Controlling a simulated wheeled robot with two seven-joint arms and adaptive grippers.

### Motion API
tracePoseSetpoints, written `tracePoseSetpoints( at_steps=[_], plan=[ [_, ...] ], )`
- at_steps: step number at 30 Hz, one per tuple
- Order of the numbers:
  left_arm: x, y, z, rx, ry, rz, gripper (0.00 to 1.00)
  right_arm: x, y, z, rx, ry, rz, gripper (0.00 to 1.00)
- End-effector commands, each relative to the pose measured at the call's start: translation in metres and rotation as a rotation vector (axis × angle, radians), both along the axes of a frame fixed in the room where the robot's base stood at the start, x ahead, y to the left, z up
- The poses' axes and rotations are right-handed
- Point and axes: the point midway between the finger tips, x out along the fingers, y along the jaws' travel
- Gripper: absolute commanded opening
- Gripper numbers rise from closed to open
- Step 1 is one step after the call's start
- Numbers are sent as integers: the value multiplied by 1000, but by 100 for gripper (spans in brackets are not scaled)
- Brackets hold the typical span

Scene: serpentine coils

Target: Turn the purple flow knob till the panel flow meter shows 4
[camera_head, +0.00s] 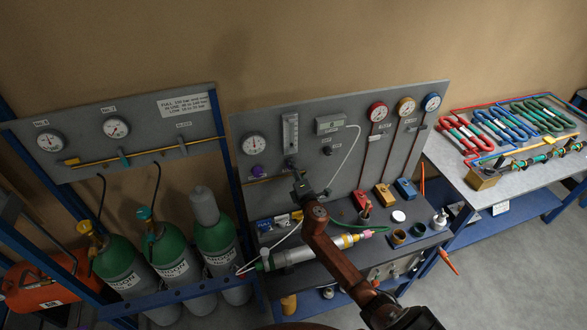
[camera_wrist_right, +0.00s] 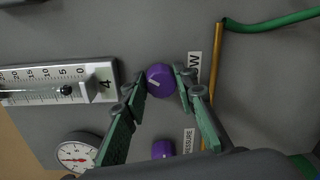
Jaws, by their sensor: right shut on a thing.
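The purple flow knob (camera_wrist_right: 160,80), with a white pointer line, sits between the two fingertips of my right gripper (camera_wrist_right: 161,84), which is shut on it. In the head view my right gripper (camera_head: 294,172) is at the panel below the flow meter (camera_head: 290,133) and hides the flow knob. In the wrist view the flow meter (camera_wrist_right: 52,82) lies sideways, with a dark float between its 0 and 10 marks, near 5. A figure 4 stands at its lower end. My left gripper is not in view.
A second purple knob (camera_wrist_right: 163,149), labelled pressure, is beside the right gripper; a pressure gauge (camera_wrist_right: 75,154) is near it. Below the panel (camera_head: 380,150), the bench holds a grey cylinder (camera_head: 295,256) and small parts. Green gas cylinders (camera_head: 170,255) stand at the left.

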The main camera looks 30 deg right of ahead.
Motion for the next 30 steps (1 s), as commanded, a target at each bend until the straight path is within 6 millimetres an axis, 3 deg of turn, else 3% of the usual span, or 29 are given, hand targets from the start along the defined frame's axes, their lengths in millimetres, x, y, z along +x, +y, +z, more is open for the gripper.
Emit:
tracePoseSetpoints(
  at_steps=[10,11,18,26,30],
  plan=[
    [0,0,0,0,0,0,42,0,0,-1,-1,1,0,2],
    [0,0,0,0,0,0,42,0,0,-1,-1,1,0,28],
    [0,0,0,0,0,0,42,0,0,-1,-1,1,0,44],
    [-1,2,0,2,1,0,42,-1,0,0,-1,0,0,44],
    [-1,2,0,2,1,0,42,-11,2,0,-2,1,-1,44]
  ],
)
